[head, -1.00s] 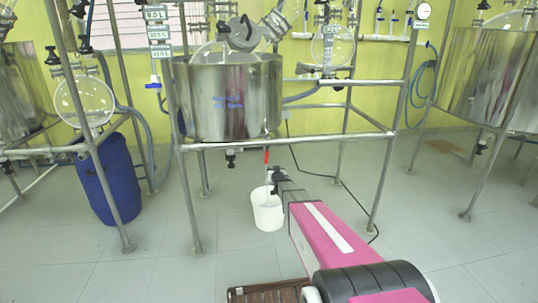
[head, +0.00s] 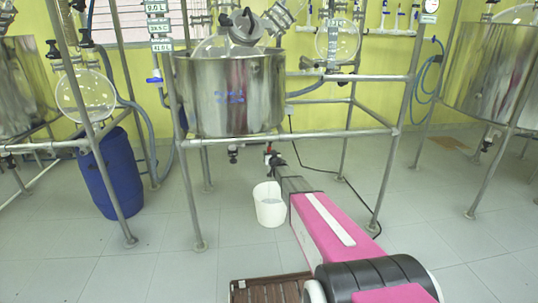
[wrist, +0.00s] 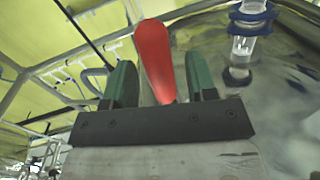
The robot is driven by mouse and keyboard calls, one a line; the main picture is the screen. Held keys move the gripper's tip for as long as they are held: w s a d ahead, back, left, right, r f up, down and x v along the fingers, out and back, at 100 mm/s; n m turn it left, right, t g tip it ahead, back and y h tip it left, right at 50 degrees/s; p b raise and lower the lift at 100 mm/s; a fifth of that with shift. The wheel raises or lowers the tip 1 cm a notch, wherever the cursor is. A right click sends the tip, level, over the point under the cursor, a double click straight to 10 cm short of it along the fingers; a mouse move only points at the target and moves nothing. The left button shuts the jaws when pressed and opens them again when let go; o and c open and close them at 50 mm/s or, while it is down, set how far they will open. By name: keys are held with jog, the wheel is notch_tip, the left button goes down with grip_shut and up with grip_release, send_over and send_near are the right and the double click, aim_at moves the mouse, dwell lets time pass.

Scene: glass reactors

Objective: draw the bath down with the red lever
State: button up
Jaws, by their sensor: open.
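The red lever (wrist: 155,60) stands between the two green fingers of my gripper (wrist: 160,82) in the wrist view. The fingers are spread apart, with gaps on both sides of the lever. The steel bath (head: 230,98) hangs in its pipe frame in the head view. My gripper (head: 271,157) is just below the bath's lower right edge, and the lever is mostly hidden there. A white bucket (head: 269,208) stands on the floor below my gripper.
A horizontal frame pipe (head: 340,134) runs close above my arm, with legs on both sides. A blue drum (head: 110,175) stands at left. A clear valve with blue rings (wrist: 243,45) is right of the lever. A brown slatted mat (head: 265,289) lies in front.

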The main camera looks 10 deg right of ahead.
jog(key=shift+w+a, duration=0.1)
jog(key=shift+w, duration=0.5)
grip_shut()
